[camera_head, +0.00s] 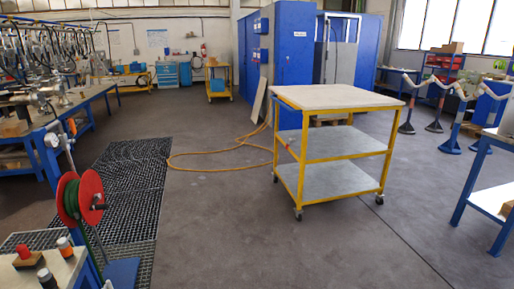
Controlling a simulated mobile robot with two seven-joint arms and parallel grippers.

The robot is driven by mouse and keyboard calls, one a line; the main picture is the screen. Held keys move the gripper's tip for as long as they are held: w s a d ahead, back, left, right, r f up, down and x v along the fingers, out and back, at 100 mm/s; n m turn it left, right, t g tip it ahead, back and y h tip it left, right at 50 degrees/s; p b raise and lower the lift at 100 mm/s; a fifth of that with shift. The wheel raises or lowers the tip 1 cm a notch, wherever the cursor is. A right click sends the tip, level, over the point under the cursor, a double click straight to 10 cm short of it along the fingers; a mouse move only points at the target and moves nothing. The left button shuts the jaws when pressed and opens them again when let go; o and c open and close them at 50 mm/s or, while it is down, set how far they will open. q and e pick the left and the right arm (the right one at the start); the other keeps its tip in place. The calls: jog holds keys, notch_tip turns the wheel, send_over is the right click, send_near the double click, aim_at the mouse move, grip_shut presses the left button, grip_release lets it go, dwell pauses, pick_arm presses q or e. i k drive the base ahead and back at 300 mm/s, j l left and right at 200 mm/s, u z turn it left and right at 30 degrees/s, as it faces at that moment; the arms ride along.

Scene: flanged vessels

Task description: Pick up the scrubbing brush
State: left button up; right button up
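I cannot make out a scrubbing brush anywhere in the head view. Neither of my grippers shows in this view. A yellow-framed cart (335,97) with a pale top and two lower shelves stands right of centre; its top looks bare. At the bottom left, the corner of a bench (66,265) holds a few small dark items with red or orange tops (25,254), too small to identify.
A red hose reel (80,198) stands at the left by a dark floor grating (125,185). A yellow hose (215,153) lies on the floor. A blue-legged table (480,180) is at the right, blue cabinets (290,70) behind. The middle floor is open.

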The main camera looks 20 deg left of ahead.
aim_at(27, 259)
jog(key=i+u, duration=0.25)
jog(key=u, duration=0.15)
jog(key=i+u, duration=0.4)
jog(key=i+l+u, duration=0.1)
jog(key=u, duration=0.25)
jog(key=i+l+u, duration=0.2)
jog(key=i+u, duration=0.15)
jog(key=i+l+u, duration=0.35)
jog(key=i+j, duration=0.05)
jog(key=i, duration=0.1)
